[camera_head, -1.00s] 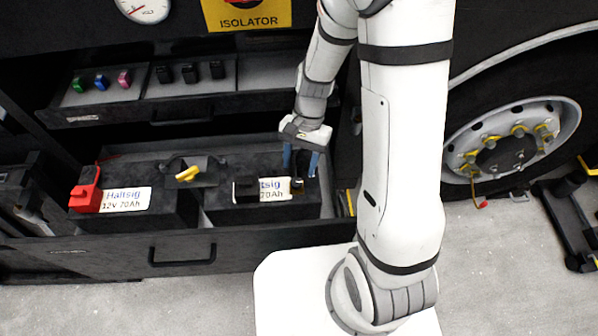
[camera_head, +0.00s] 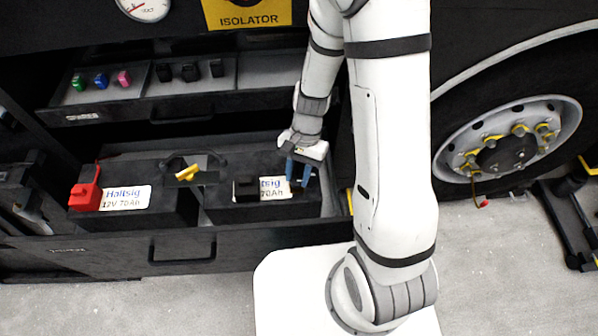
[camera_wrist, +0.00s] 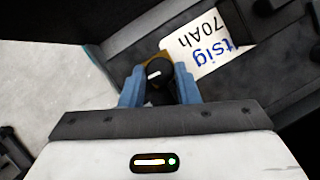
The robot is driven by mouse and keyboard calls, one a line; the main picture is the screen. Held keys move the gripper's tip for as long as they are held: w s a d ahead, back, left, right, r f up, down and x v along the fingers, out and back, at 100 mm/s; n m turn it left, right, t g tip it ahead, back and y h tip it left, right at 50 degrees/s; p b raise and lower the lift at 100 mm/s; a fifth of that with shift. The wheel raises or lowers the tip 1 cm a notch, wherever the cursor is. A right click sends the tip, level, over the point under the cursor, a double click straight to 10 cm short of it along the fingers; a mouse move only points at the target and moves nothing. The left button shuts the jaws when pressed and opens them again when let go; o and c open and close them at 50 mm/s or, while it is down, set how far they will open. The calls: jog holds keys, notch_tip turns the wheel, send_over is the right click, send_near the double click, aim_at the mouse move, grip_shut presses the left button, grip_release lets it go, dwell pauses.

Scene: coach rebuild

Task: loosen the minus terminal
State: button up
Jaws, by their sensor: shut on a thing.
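The minus terminal shows in the wrist view as a round black knob (camera_wrist: 157,73) with a pale mark on top, on a brass-coloured base. It sits at the end of the right-hand battery (camera_head: 262,211), beside its white label. My gripper (camera_head: 298,172) is over that battery's right end, its blue fingers pointing down. In the wrist view the two fingers (camera_wrist: 159,88) stand on either side of the knob, shut on it. In the head view the fingers and the battery's dark end hide the knob.
The left-hand battery bears a red terminal cover (camera_head: 85,190). The batteries sit in an open drawer (camera_head: 110,249); a shallower tray with coloured pieces (camera_head: 128,110) is above. A wheel (camera_head: 507,137) stands right.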

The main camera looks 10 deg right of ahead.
jog(key=shift+c, duration=1.4)
jog(key=shift+n, duration=0.6)
jog(key=o, duration=1)
jog(key=shift+c, duration=0.2)
jog(key=v, duration=0.7)
jog(key=shift+w+r, duration=0.2)
jog(key=shift+r, duration=0.15)
jog(key=shift+a, duration=0.1)
